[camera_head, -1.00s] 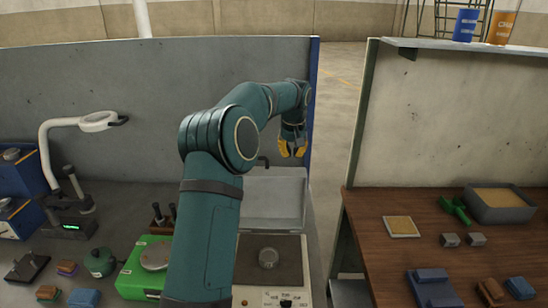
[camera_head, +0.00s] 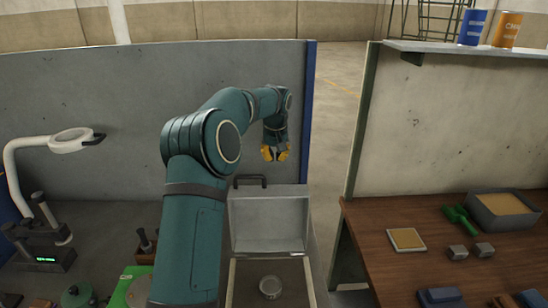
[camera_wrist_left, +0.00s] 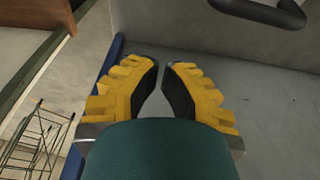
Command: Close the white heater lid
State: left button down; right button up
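The white heater (camera_head: 233,290) stands on the bench at the bottom middle, with a round grey piece (camera_head: 270,287) on its top. Its lid (camera_head: 268,222) is raised, standing up at the back, with a black handle (camera_head: 250,180) on its upper edge. The handle also shows in the left wrist view (camera_wrist_left: 262,12), at the top right, ahead of the fingers. My left gripper (camera_head: 274,153) is above the lid's upper edge, apart from the handle. Its yellow fingers (camera_wrist_left: 163,66) are nearly together, with a slim empty gap. My right gripper is not in view.
A grey partition (camera_head: 90,110) with a blue end post (camera_head: 308,110) stands behind the bench. A ring lamp (camera_head: 72,140) is at the left. A wooden table (camera_head: 370,240) is at the right, across a gap. A green box (camera_head: 125,285) sits left of the heater.

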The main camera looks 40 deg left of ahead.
pick_arm(q)
notch_tip(320, 180, down, 7)
jog(key=s+d, duration=0.1)
jog(key=shift+s+d+p, duration=0.2)
jog(key=shift+s+p, duration=0.1)
jog(key=shift+s, duration=0.1)
jog(key=shift+r, duration=0.1)
dwell(0.4)
